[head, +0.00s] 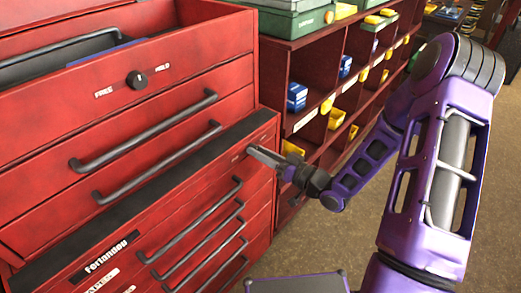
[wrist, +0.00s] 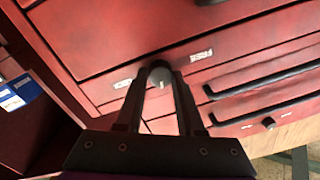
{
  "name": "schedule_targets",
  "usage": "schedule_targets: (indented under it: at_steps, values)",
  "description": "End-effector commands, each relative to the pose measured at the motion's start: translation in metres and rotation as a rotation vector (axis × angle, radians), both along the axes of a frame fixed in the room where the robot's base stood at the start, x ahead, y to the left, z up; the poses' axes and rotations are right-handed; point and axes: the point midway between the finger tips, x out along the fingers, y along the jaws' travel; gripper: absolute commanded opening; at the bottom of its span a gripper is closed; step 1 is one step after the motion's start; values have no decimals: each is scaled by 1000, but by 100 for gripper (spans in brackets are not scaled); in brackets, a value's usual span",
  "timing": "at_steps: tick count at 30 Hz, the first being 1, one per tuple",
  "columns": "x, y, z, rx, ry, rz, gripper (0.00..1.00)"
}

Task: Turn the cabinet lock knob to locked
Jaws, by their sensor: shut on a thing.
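The cabinet lock knob (wrist: 160,73) is a dark round knob on the red cabinet front, with a short pale mark on it. It sits between the two fingertips of my gripper (wrist: 161,80), which is shut on it. A label reading FREE, upside down, is to its right, and a second label too small to read is to its left. In the head view my gripper (head: 258,153) reaches the upper right corner of the lower red cabinet (head: 262,132); its fingers hide the knob there.
Another black knob (head: 137,80), labelled FREE and HELD, is on the upper red chest. Dark bar handles (head: 145,132) stick out from the drawers. A red shelf (head: 300,65) with yellow and blue bins stands to the right. Brown floor (head: 330,235) is open in front.

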Motion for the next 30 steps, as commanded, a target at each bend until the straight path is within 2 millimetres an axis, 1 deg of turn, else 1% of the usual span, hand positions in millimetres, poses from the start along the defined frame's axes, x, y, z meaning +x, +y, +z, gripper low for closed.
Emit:
schedule_targets:
  at_steps: [1,30]
  values:
    - [0,-1,2,30,31,-1,0]
    - [0,-1,-1,678,682,-1,0]
